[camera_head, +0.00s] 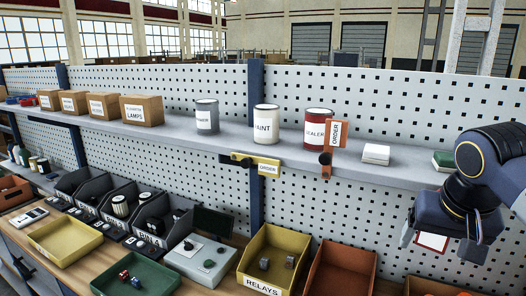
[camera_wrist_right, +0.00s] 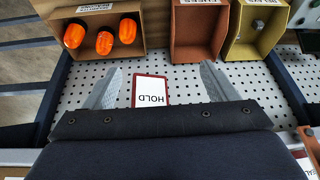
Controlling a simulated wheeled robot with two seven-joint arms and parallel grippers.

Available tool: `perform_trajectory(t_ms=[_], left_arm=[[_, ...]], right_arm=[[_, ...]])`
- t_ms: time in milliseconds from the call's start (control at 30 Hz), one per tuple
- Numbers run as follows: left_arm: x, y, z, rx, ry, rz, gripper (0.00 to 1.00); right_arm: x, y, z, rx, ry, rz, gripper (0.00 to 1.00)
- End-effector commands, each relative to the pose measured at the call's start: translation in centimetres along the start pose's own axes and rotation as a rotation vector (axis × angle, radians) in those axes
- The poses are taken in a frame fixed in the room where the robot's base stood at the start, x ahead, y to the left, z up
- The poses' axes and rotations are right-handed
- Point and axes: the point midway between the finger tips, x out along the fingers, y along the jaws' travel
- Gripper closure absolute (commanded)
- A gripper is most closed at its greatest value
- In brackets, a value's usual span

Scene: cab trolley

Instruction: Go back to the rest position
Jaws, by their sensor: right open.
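My right gripper (camera_head: 441,243) hangs at the right of the head view, in front of the shelf edge and pegboard. Its two grey fingers also show in the right wrist view (camera_wrist_right: 160,82), spread apart with nothing held between them. A white HOLD card (camera_wrist_right: 152,90) with a red frame shows beyond and between the fingers, against the pegboard. In the head view the same card (camera_head: 432,242) is partly hidden behind the gripper. My left gripper is in neither view.
The shelf (camera_head: 225,145) carries boxes, several cans including a red SEALER can (camera_head: 318,128), and a white box (camera_head: 376,154). ORDER tags (camera_head: 268,167) hang at its edge. Below stand bins, including a yellow RELAYS bin (camera_head: 262,289) and one with orange lamps (camera_wrist_right: 103,42).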

Motion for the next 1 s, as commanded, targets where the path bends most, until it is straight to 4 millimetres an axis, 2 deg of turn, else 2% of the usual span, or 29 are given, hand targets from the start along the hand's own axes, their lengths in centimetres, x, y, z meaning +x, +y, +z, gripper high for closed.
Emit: perform_trajectory(t_ms=[33, 200, 300, 433, 500, 600, 1000], left_arm=[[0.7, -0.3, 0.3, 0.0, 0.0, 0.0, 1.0], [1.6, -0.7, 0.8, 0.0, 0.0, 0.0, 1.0], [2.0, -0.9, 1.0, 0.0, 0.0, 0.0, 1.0], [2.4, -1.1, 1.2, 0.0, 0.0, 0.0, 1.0], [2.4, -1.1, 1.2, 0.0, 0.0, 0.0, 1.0], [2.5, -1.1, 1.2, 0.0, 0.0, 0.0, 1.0], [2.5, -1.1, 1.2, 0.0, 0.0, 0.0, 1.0]], right_arm=[[1.9, 0.2, 3.1, -0.048, -0.008, -0.044, 0.21], [7.8, -0.7, 12.5, -0.167, -0.024, -0.226, 0.21], [10.8, -1.4, 17.4, -0.195, -0.019, -0.327, 0.21], [13.6, -2.4, 22.1, -0.202, -0.004, -0.421, 0.21], [14.5, -2.7, 23.5, -0.2, 0.004, -0.451, 0.21], [15.2, -3.0, 24.6, -0.199, 0.01, -0.473, 0.21], [15.3, -3.1, 24.8, -0.2, 0.008, -0.476, 0.21]])
